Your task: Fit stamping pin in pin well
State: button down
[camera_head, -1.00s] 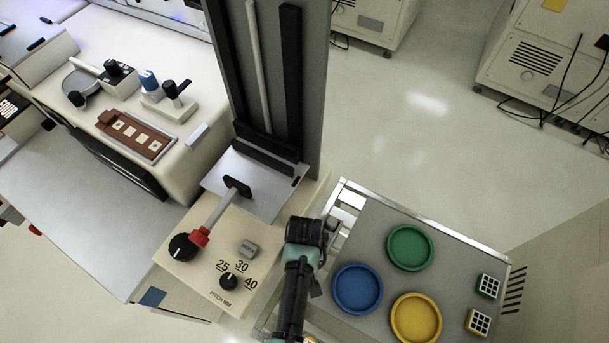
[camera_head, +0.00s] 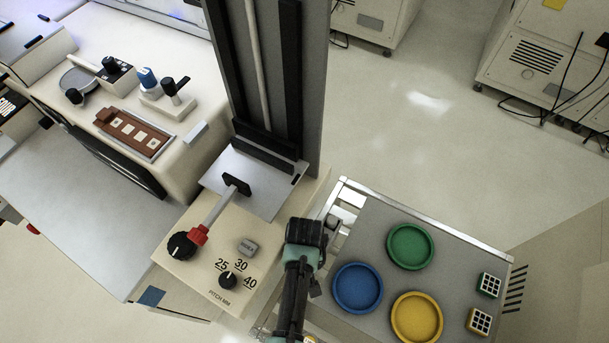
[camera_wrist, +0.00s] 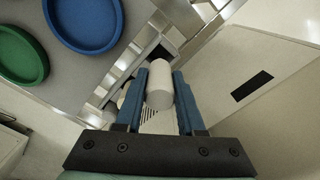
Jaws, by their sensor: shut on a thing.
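In the wrist view, my gripper (camera_wrist: 160,80) is shut on a pale cylinder, seemingly the stamping pin (camera_wrist: 160,92). The pin sits between the two blue fingers, its round end toward the camera. In the head view, the dark wrist of my arm is between the cream control panel (camera_head: 195,270) and the grey cart; the fingers and pin cannot be made out there. I cannot identify the pin well for certain.
The grey cart (camera_head: 350,245) carries green (camera_head: 410,247), blue (camera_head: 357,288) and yellow (camera_head: 416,318) round trays. The red-collared lever (camera_head: 198,236) and knobs stand left of my arm. The tall grey column (camera_head: 312,90) rises behind the plate. Open floor lies behind the cart.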

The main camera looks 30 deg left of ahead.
jog(key=shift+f, duration=0.1)
jog(key=shift+f+b, duration=1.15)
jog(key=shift+f, duration=0.4)
jog(key=shift+f, duration=0.15)
jog(key=shift+f, duration=0.25)
jog(key=shift+f+b, duration=0.15)
jog(key=shift+b, duration=0.2)
dwell(0.6)
jog(key=shift+f+b, duration=0.6)
jog(key=shift+f, duration=0.2)
jog(key=shift+c, duration=2.2)
grip_release()
